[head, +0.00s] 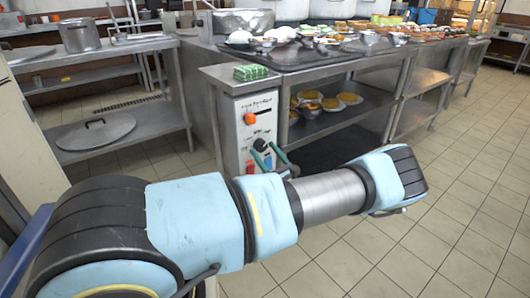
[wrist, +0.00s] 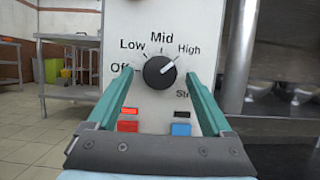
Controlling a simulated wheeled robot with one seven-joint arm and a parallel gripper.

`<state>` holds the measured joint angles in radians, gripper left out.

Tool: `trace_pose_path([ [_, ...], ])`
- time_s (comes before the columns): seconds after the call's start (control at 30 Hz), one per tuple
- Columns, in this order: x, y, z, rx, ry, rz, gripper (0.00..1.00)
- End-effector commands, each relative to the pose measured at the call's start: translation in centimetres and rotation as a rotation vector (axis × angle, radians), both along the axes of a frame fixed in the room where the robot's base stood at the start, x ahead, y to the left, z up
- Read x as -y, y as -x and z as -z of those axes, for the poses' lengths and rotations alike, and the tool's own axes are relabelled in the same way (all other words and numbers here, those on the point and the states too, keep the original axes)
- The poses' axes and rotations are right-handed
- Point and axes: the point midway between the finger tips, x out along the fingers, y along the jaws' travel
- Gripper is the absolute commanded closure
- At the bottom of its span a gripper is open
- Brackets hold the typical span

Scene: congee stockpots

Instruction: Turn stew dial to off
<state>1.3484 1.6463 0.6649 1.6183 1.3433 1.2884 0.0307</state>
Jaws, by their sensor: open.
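The stew dial (wrist: 159,72) is a round black knob on a pale control panel (wrist: 163,20). Off, Low, Mid and High are printed around it, and a label starting "Ste" below is partly hidden by a finger. Its white pointer mark points up and right, towards High. My gripper (wrist: 160,74) is open, its two green fingers on either side of the dial, with gaps visible. Whether the tips reach the dial's depth I cannot tell.
An orange knob (head: 249,119) sits higher on the panel. A red button (wrist: 128,126) and a blue button (wrist: 180,129) lie below the dial. A steel counter (head: 300,68) with many bowls extends right. A shelf with a pot lid (head: 95,132) stands left. Tiled floor is open at right.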

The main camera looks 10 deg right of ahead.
Motion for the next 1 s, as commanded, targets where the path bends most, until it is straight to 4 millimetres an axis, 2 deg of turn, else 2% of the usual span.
trace_pose_path([
  [0.3, -0.11, -0.21, -0.09, 0.000, 0.000, -0.001, 0.17],
  [1.0, -0.08, -0.18, -0.08, 0.000, 0.000, 0.000, 0.95],
])
